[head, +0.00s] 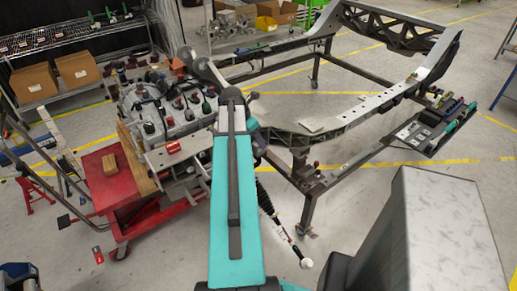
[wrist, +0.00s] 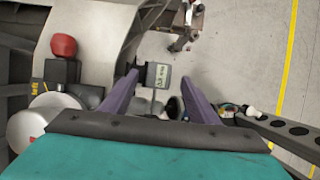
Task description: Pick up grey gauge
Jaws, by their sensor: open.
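The grey gauge (wrist: 159,75), a small box with a pale digital display, shows in the wrist view between the tips of my gripper's purple fingers. My gripper (wrist: 159,80) is open, with one finger to the left of the gauge and one to the right. Gaps seem to show on both sides of it; how far it lies beyond the fingertips I cannot tell. A thin stem and a dark round part (wrist: 174,107) show below it. In the head view I cannot make out the gauge, and my arm hides part of the area around the chassis.
A red knob on a black block (wrist: 63,47) and a pale round part (wrist: 40,122) lie left of my fingers. A dark perforated rail (wrist: 290,128) is at the right. In the head view, the chassis frame (head: 375,103) stands right of a red cart (head: 107,180).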

